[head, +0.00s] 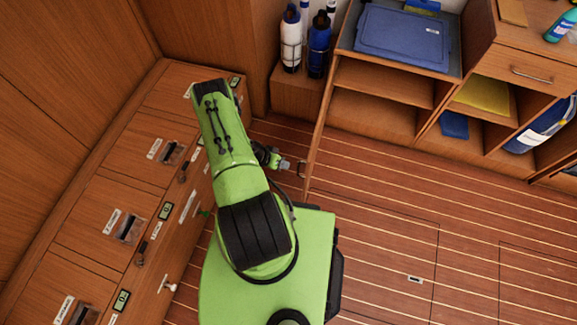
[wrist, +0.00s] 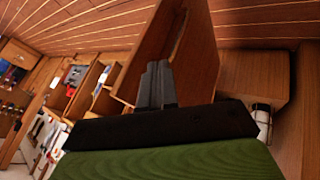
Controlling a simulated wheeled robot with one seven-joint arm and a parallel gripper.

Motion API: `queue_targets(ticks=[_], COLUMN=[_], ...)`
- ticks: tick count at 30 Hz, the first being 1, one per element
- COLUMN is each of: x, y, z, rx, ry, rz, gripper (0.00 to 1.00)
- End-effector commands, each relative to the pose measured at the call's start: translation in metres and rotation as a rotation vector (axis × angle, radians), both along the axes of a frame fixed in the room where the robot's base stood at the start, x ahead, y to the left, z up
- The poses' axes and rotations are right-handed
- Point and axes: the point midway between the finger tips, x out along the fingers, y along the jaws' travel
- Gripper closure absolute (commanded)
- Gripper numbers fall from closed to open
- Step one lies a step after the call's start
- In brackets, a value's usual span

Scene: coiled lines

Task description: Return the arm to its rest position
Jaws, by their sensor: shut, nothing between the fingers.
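My green arm (head: 235,165) is bent, with its upper part over the floor beside the left-hand cabinets. My gripper (head: 294,166) points right in the head view, close to the edge of an upright wooden panel (head: 325,105). It looks small there, and I cannot tell whether it touches the panel. In the wrist view, the dark fingers of my gripper (wrist: 157,82) are together with nothing between them. The wooden panel (wrist: 200,60) stands right behind and beside the fingertips.
Labelled cabinets (head: 95,210) line the left side. White (head: 291,40) and blue (head: 318,45) bottles stand in the back corner. The plank floor (head: 430,215) to the right is clear.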

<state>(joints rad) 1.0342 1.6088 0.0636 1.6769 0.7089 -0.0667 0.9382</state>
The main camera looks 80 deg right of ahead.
Motion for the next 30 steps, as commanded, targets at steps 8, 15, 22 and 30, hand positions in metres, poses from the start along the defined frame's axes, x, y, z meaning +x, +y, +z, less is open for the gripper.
queue_targets(ticks=[8, 15, 22, 30], x=[0.007, 0.007, 0.048, 0.198], y=[-0.005, -0.005, -0.021, -0.003], z=[0.014, 0.013, 0.053, 0.232], rx=[0.001, 0.001, -0.001, 0.067], ry=[0.000, 0.000, -0.037, -0.189], rz=[0.000, 0.001, 0.065, 0.411], gripper=[1.00, 1.00, 1.00, 1.00])
